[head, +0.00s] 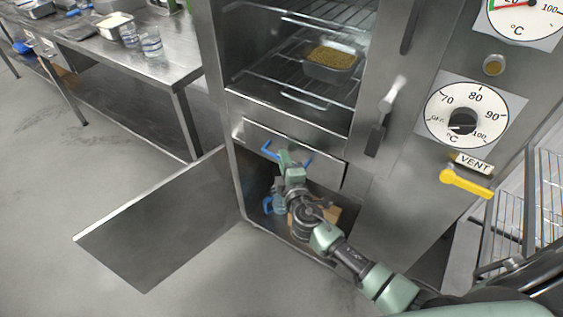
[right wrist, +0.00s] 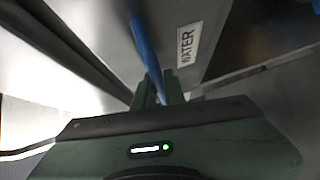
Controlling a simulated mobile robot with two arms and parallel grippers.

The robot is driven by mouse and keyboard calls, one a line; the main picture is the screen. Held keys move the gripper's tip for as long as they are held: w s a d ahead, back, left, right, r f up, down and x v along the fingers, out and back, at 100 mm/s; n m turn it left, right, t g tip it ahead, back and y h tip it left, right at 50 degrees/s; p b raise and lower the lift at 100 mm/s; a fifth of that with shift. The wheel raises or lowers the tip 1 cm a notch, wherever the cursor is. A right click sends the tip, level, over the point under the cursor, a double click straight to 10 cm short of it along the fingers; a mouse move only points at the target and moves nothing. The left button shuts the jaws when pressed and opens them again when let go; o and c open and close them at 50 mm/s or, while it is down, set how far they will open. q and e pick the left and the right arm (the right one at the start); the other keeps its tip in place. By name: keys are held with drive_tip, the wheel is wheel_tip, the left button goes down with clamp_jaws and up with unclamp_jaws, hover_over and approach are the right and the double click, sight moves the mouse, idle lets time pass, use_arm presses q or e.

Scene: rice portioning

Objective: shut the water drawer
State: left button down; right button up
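The water drawer (head: 325,166) is a steel front with a blue bar handle (head: 269,150), set in the cabinet below the oven chamber. It looks at most slightly out from the cabinet; how far I cannot tell exactly. My right gripper (head: 286,160) is at the middle of the handle. In the right wrist view the blue handle (right wrist: 145,45) runs between the close-set fingertips (right wrist: 159,88), and the drawer front carries a WATER label (right wrist: 187,45). The fingers look shut on the handle. My left gripper is out of view.
A lower door (head: 160,222) stands open to the left of the cabinet. Behind my right arm, the lower compartment holds a blue item (head: 268,205) and a brown box (head: 328,214). A pan of grain (head: 330,72) sits on a rack above. A yellow vent lever (head: 465,184) sticks out right.

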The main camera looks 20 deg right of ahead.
drive_tip(key=o, duration=0.4)
drive_tip(key=shift+w+d, duration=0.1)
drive_tip(key=shift+d, duration=0.15)
drive_tip(key=s+a+r, duration=0.1)
drive_tip(key=s, duration=0.6)
drive_tip(key=shift+s+b, duration=0.3)
drive_tip(key=shift+s, duration=0.05)
